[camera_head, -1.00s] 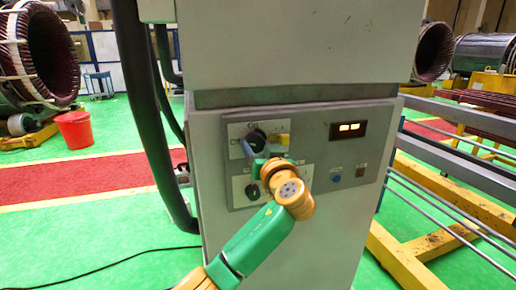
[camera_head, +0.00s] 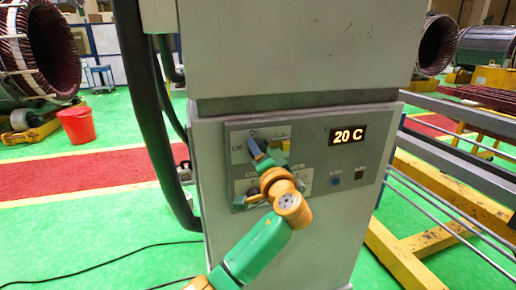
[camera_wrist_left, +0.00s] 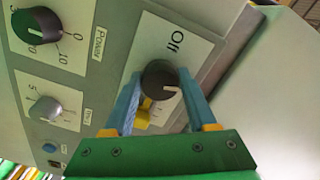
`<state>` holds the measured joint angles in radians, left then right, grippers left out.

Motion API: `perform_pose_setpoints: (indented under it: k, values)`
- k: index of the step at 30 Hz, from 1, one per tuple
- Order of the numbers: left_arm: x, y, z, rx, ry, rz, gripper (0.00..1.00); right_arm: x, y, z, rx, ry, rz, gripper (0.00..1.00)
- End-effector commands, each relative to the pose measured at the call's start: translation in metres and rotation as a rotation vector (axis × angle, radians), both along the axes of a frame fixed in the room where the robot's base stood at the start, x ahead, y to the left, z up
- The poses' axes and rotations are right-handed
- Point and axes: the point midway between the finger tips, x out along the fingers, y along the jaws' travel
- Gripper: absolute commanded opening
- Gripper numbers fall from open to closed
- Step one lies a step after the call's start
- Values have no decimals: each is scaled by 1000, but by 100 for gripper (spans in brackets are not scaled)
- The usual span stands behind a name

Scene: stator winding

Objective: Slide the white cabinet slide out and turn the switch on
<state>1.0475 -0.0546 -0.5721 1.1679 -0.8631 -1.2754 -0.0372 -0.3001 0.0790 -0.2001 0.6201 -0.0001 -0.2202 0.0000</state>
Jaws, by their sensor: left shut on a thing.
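The white cabinet (camera_head: 275,235) stands upright in the middle of the head view, with a grey control panel (camera_head: 320,165) on its front. The switch is a dark round knob (camera_wrist_left: 160,82) with a white pointer line on a plate reading "Off" in the left wrist view. My left gripper (camera_head: 266,157) reaches up to the plate (camera_head: 243,140) at the panel's upper left. Its two blue fingers are shut on the knob, one on each side, and largely hide it in the head view. A yellow piece (camera_wrist_left: 143,118) shows beside the knob. The right gripper is not in view.
A "Power" knob (camera_wrist_left: 37,27) and a smaller knob (camera_wrist_left: 46,109) sit on the same panel. Thick black hoses (camera_head: 150,110) run down the cabinet's left side. Yellow and grey frames (camera_head: 415,245) stand at right.

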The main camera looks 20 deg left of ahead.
Motion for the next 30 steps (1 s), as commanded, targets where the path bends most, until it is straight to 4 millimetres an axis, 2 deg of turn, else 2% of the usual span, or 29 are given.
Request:
perform_pose_setpoints:
  k: [3, 12, 30]
  values:
    - [0, 0, 2, 70, 49, 0, 2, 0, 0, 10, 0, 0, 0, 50]
    - [0, 0, 2, 191, 132, 0, 2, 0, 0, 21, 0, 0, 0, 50]
    - [0, 0, 0, 242, 163, 0, 2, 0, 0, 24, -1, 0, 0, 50]
